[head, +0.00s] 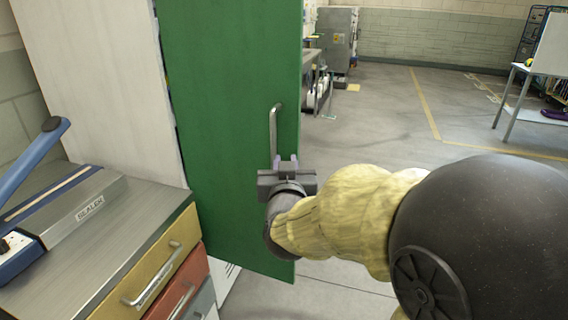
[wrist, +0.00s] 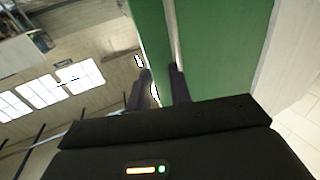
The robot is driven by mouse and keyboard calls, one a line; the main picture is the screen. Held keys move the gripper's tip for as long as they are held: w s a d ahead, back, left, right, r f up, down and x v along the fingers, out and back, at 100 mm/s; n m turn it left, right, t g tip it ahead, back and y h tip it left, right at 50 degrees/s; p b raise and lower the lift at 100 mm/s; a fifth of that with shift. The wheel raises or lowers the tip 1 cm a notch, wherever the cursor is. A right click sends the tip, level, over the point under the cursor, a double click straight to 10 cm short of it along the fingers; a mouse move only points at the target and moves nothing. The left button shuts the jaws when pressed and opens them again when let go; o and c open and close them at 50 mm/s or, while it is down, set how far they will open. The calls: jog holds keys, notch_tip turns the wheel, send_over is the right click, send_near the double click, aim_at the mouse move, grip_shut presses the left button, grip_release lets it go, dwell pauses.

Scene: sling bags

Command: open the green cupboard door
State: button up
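The green cupboard door (head: 222,120) stands upright in the middle of the head view. A thin dark gap shows along its left edge, beside the white panel. Its grey bar handle (head: 273,130) is upright near the door's right edge. My gripper (head: 285,160) is at the handle's lower end, with its fingers apart. In the wrist view the green door (wrist: 220,45) is ahead of my gripper (wrist: 160,85), and the handle (wrist: 172,40) runs down to the right finger. I cannot tell whether the bar is between the fingers; the handle's lower end is hidden.
A drawer cabinet with a yellow drawer (head: 150,270) stands at the left, close to the door. A blue-handled sealer (head: 60,210) lies on top. A white table (head: 540,72) is far right. The floor (head: 385,115) right of the door is clear.

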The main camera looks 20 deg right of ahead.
jog(key=shift+d, duration=0.1)
jog(key=shift+c, duration=1.4)
jog(key=shift+f, duration=0.3)
grip_shut()
jog(key=s+a+f+n+g+y, duration=0.15)
jog(key=s+f+g, duration=0.3)
jog(key=f, duration=0.45)
jog(key=s+a+f+n+g+y, duration=0.1)
jog(key=s+a+f+g+y, duration=0.2)
jog(key=f+g, duration=0.45)
jog(key=s+d+f+g, duration=0.2)
jog(key=s+f, duration=0.4)
jog(key=s, duration=0.3)
jog(key=shift+d+f+g, duration=0.15)
jog(key=shift+f+g, duration=0.05)
jog(key=shift+g, duration=0.2)
jog(key=shift+n, duration=0.25)
